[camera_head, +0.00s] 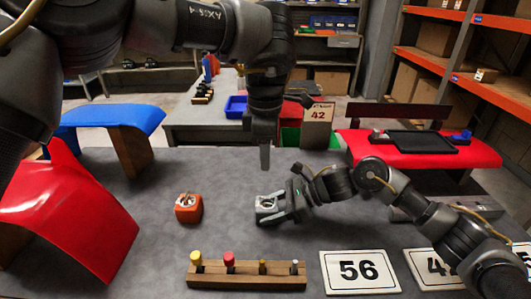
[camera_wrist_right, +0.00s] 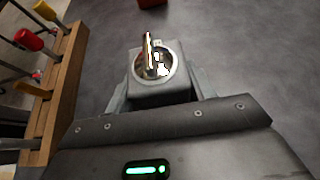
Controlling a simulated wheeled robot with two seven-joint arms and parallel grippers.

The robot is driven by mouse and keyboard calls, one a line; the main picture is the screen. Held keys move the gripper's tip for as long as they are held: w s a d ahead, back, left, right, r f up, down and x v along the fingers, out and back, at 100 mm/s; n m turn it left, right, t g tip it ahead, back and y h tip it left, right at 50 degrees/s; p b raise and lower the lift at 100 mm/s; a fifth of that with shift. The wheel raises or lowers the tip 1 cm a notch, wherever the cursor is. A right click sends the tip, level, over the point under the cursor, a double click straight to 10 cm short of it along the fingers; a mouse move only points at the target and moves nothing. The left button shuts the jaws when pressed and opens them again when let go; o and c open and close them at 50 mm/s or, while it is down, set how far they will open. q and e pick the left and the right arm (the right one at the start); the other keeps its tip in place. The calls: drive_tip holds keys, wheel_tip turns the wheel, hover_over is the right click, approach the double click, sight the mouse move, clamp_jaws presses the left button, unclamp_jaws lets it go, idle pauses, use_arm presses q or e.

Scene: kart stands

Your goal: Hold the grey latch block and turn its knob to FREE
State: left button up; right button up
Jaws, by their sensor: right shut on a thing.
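The grey latch block (camera_head: 266,212) stands on the grey table near the middle. In the right wrist view the block (camera_wrist_right: 160,93) sits between my right fingers, with its round knob (camera_wrist_right: 151,58) on top; the lettering cannot be read. My right gripper (camera_head: 279,207) is shut on the block from the right side. My left gripper (camera_head: 265,157) points down above and behind the block, apart from it. Its fingers overlap edge-on, so their opening cannot be seen.
An orange block with a knob (camera_head: 188,208) stands to the left. A red curved panel (camera_head: 75,215) is at the left. The table between the blocks is clear.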

drive_tip(key=o, duration=0.8)
drive_tip(key=shift+o, duration=0.2)
